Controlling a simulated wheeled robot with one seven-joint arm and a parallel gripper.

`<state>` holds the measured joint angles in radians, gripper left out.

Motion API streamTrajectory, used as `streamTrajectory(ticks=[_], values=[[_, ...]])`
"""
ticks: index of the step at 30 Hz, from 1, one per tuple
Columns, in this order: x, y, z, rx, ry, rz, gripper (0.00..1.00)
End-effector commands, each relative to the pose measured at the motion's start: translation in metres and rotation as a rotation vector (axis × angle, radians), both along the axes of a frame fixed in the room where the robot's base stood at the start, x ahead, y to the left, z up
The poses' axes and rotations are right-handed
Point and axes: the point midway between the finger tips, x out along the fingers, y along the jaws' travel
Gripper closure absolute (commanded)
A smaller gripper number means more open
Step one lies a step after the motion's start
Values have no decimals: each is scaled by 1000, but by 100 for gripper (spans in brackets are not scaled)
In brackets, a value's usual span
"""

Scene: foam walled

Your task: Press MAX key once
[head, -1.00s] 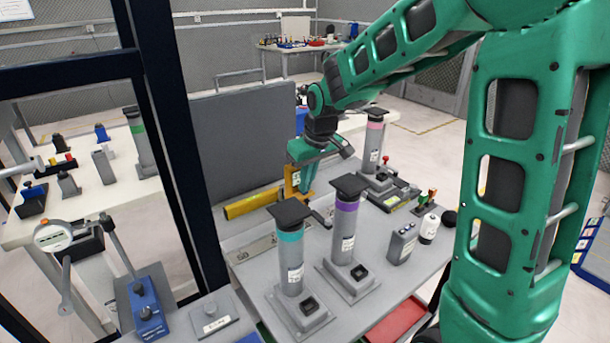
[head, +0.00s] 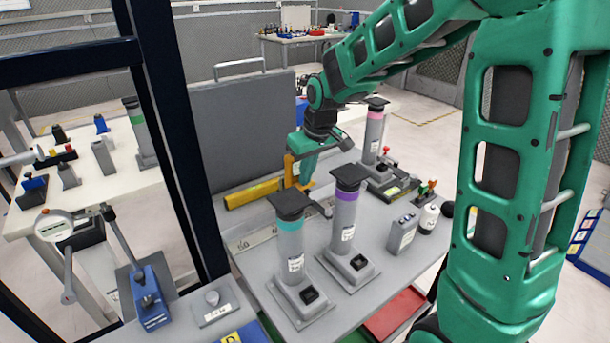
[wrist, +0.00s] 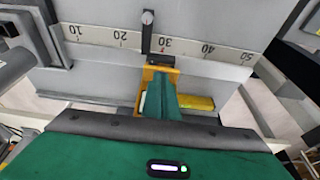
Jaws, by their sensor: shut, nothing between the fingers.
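No key with a readable MAX label shows in either view. A small grey box (head: 403,233) with dark buttons on top stands on the bench at the right, its labels too small to read. My gripper (head: 304,180) is shut and empty, pointing down over the back of the bench behind the turquoise-banded and purple-banded columns. In the wrist view my green fingers (wrist: 165,92) are together, beside a yellow bracket (wrist: 146,75). Beyond them lies a white scale (wrist: 105,38) numbered 10 to 50, with a dark slider (wrist: 147,38) between 20 and 30.
The turquoise-banded column (head: 290,240) and the purple-banded column (head: 344,215) stand in front of my gripper; a pink-banded column (head: 374,130) stands behind right. A yellow bar (head: 250,194) lies left. A grey panel (head: 242,128) rises behind. A dark frame post (head: 172,140) stands left.

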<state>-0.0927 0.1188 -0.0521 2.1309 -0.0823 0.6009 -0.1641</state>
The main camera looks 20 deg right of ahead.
Motion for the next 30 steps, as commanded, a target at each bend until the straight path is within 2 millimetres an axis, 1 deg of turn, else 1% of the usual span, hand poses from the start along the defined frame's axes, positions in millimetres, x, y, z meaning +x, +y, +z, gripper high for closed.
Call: streamTrajectory(ticks=[2,5,12,18,24,30], values=[[-2,0,12,0,-4,1,100],[0,0,34,0,-17,0,100],[-13,-4,85,1,-23,-1,100],[-22,-6,118,1,-24,0,100],[-27,-8,133,1,-22,-1,100],[-28,-8,135,1,-22,-1,100]])
